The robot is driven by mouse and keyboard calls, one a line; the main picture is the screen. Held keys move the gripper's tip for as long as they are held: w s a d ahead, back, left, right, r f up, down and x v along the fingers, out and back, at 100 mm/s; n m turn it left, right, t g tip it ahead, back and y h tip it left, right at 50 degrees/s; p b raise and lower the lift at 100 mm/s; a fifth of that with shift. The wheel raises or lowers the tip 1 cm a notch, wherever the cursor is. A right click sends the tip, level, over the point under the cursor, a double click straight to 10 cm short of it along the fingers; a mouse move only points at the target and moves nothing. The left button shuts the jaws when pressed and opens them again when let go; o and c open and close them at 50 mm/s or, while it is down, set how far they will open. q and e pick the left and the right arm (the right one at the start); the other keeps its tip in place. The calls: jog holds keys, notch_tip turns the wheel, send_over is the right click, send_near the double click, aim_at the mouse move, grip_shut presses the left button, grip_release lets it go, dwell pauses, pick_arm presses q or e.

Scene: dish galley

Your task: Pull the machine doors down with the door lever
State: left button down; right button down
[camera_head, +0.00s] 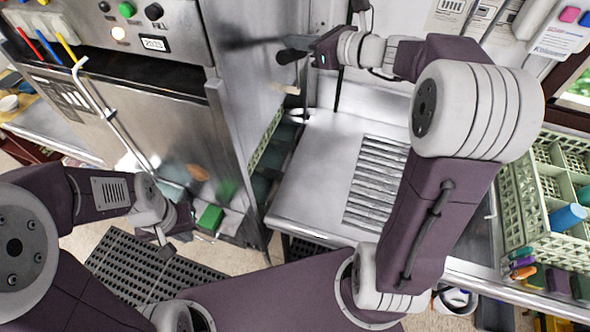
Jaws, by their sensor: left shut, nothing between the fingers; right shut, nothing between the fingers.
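The steel dish machine fills the left of the view, with a control panel (110,22) on top and a broad front door panel (70,118) below. A bent chrome bar (108,113) runs down across its front. A black lever grip (291,56) sticks out near the machine's right side. My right gripper (314,50) is shut, with its fingers close beside that grip; I cannot tell whether they touch. My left gripper (166,250) is shut and empty, low in front of the machine, apart from the lever. How far down the doors are is hard to tell.
A steel drain table (310,185) with a ribbed section (375,185) lies right of the machine. A pale green rack (527,205) with a blue cup (567,218) stands at far right. A green block (210,218) sits low by the machine. A black mat (115,262) lies on the floor.

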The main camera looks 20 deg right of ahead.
jog(key=s+a+f+b, duration=0.2)
jog(key=s+f+b, duration=0.1)
jog(key=f+b, duration=0.8)
jog(key=s+a+f+b, duration=0.2)
jog(key=f+b, duration=0.8)
jog(key=f, duration=0.1)
notch_tip(320, 180, down, 16)
jog(key=w+d+b, duration=0.2)
jog(key=b, duration=1.2)
jog(key=shift+w+r, duration=0.25)
jog(key=shift+w, duration=0.05)
jog(key=p+v, duration=0.2)
jog(key=v, duration=0.8)
jog(key=shift+f, duration=0.1)
